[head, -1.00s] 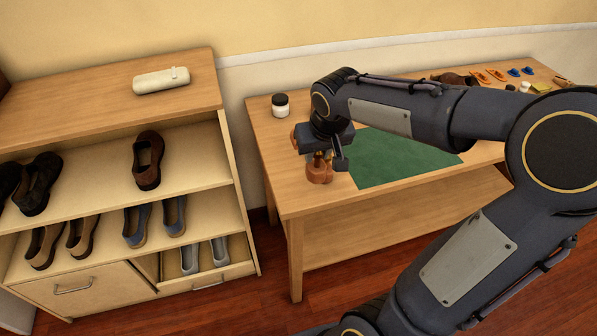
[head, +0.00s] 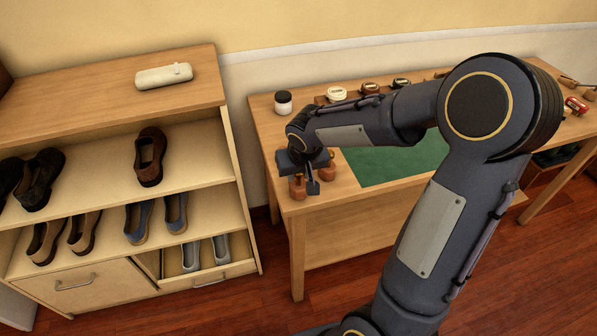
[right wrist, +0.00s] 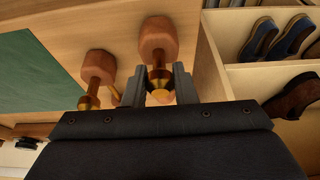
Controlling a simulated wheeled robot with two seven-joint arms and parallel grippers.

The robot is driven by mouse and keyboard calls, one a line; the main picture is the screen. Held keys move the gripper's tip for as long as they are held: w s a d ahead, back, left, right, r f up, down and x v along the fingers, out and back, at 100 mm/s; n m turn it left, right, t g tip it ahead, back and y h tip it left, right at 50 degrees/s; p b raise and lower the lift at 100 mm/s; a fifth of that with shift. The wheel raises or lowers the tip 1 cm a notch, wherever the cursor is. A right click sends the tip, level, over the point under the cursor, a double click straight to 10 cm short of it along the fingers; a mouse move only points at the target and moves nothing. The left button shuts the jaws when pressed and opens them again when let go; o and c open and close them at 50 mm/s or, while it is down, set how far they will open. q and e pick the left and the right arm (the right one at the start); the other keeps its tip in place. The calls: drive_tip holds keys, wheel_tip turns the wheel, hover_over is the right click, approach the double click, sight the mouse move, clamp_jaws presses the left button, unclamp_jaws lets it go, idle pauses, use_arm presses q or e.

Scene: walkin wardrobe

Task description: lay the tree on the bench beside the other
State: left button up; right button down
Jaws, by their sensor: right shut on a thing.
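My right gripper (head: 312,186) is at the left end of the wooden bench (head: 278,148), left of the green mat. It is shut on a shoe tree with a reddish wooden heel block (head: 297,187), which also shows between the fingers in the right wrist view (right wrist: 158,42). The other tree, with a similar block and a brass stem, is beside it on the mat side in the right wrist view (right wrist: 98,66). The two look close and roughly parallel. I cannot tell whether the held tree touches the bench. My left gripper is not in view.
A green mat (head: 385,168) covers the bench's middle. The shoe rack (head: 232,165) is close on the left. My right arm hides part of the bench.

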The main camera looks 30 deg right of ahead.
drive_tip(key=shift+f+b, duration=0.25)
drive_tip(key=shift+b, duration=0.05)
drive_tip(key=c, duration=1.2)
unclamp_jaws()
drive_tip(key=shift+o, duration=0.2)
drive_tip(key=shift+r+p, duration=0.3)
drive_tip(key=shift+p, duration=0.05)
drive_tip(key=shift+r, duration=0.3)
drive_tip(key=d+v, duration=0.1)
drive_tip(key=v, duration=0.9)
drive_tip(key=s+a+y, duration=0.2)
drive_tip(key=s+a, duration=0.1)
drive_tip(key=s, duration=0.6)
drive_tip(key=s+a+f+n+t+y+p, duration=0.1)
drive_tip(key=s+a, duration=0.3)
drive_tip(key=s, duration=0.5)
drive_tip(key=shift+s+a+f+t+y, duration=0.2)
drive_tip(key=shift+s+f+t+y, duration=0.15)
drive_tip(key=shift+y, duration=0.55)
